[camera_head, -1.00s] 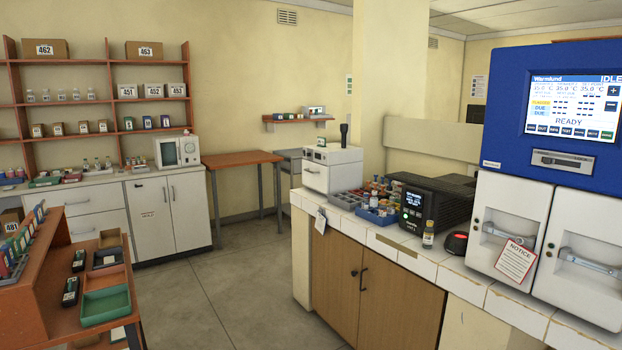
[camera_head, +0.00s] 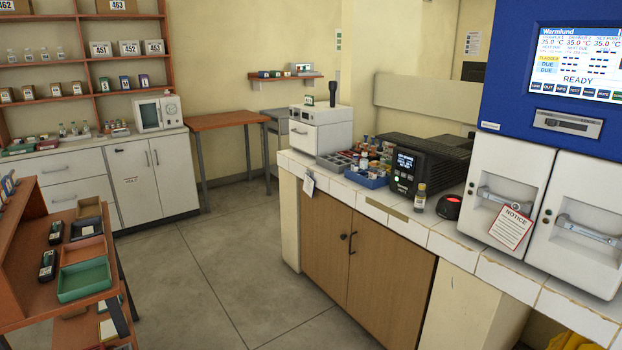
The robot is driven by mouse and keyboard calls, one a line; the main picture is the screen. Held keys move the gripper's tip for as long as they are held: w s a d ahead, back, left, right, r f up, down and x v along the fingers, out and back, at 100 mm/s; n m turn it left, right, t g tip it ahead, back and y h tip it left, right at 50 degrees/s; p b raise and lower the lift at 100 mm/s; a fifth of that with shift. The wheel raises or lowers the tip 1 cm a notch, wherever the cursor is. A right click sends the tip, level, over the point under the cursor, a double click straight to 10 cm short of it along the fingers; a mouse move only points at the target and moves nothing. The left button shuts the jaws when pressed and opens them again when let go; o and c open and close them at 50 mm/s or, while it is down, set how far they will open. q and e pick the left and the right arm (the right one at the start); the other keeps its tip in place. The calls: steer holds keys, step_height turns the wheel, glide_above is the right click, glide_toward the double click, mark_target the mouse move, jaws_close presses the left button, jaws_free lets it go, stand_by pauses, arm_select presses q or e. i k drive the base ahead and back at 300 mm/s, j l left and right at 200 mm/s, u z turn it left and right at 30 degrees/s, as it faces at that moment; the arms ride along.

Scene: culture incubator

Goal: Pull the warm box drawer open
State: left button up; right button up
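A blue cabinet marked Warmlund (camera_head: 545,65) stands at the right end of the tiled counter, its lit screen reading READY. Below it are two white fronts with metal bar handles, the left front (camera_head: 515,185) and the right front (camera_head: 590,215); both look shut. A red-edged NOTICE card (camera_head: 510,229) hangs on the left one. A smaller white box (camera_head: 322,134) with a handled front stands at the counter's far end, also looking shut. No label shows which of these is the warm box. Neither of my grippers is in view.
The counter (camera_head: 425,225) also holds a black device (camera_head: 425,165), a blue tray (camera_head: 368,180), a small bottle (camera_head: 420,198) and a red-topped black device (camera_head: 449,207). A wooden rack table (camera_head: 30,270) with a green tray (camera_head: 84,280) stands left. The floor (camera_head: 225,270) between is clear.

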mark_target(302, 136)
steer(key=i+l, duration=0.1)
steer(key=i, duration=0.55)
steer(key=i+u, duration=0.1)
steer(key=i, duration=0.6)
steer(key=i+l, duration=0.2)
steer(key=i, duration=0.45)
steer(key=i+j+u, duration=0.35)
steer(key=i, duration=0.5)
steer(key=i+u, duration=0.3)
steer(key=i, duration=0.55)
